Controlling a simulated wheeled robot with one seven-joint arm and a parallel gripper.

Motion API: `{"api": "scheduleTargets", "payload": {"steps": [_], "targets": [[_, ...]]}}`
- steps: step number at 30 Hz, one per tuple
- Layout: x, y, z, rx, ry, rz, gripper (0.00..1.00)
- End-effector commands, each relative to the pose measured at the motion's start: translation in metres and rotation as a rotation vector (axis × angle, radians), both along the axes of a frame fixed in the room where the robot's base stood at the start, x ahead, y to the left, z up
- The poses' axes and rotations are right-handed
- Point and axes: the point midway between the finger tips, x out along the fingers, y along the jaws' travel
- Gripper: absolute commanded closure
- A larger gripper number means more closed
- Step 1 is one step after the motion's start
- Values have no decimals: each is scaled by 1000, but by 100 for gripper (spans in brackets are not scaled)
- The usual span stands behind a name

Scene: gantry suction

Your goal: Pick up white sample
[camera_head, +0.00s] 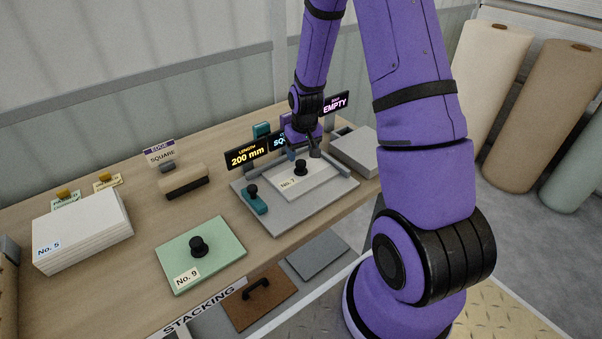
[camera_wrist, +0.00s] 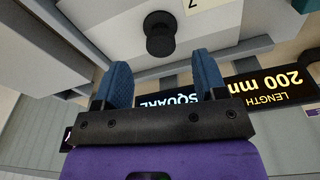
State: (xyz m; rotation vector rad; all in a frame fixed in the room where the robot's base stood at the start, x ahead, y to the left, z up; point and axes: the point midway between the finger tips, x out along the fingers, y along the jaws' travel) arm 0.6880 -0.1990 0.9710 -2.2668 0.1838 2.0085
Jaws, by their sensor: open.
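The white sample (camera_head: 314,182) is a flat plate labelled No. 7 with a black knob (camera_head: 301,168). It lies in a grey fixture (camera_head: 262,221) on the bench. In the wrist view the white sample (camera_wrist: 105,22) fills the top, with its knob (camera_wrist: 160,35) centred a little beyond the fingertips. My gripper (camera_wrist: 163,68) is open and empty, its two blue fingers apart and short of the knob. In the head view the arm reaches in from behind the fixture, and the fingers are partly hidden.
Lit signs (camera_head: 247,155) reading LENGTH 200 mm, SQUARE and EMPTY stand behind the fixture. A green plate No. 9 (camera_head: 215,265) with a knob and a white stack No. 5 (camera_head: 85,228) lie to the left. A grey box (camera_head: 357,150) stands at right. Bare bench separates these.

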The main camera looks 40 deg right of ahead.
Motion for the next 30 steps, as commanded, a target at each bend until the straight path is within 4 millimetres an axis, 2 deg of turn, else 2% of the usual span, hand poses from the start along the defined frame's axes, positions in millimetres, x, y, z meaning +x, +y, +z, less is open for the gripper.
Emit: {"api": "scheduleTargets", "payload": {"steps": [5, 15, 24, 25, 30], "targets": [[1, 0, -11, 0, 3, 0, 35], [6, 0, -50, 0, 1, 0, 35], [6, 0, -53, 0, 0, 0, 35], [6, 0, -53, 0, 0, 0, 37], [6, 0, -53, 0, 0, 0, 76]]}}
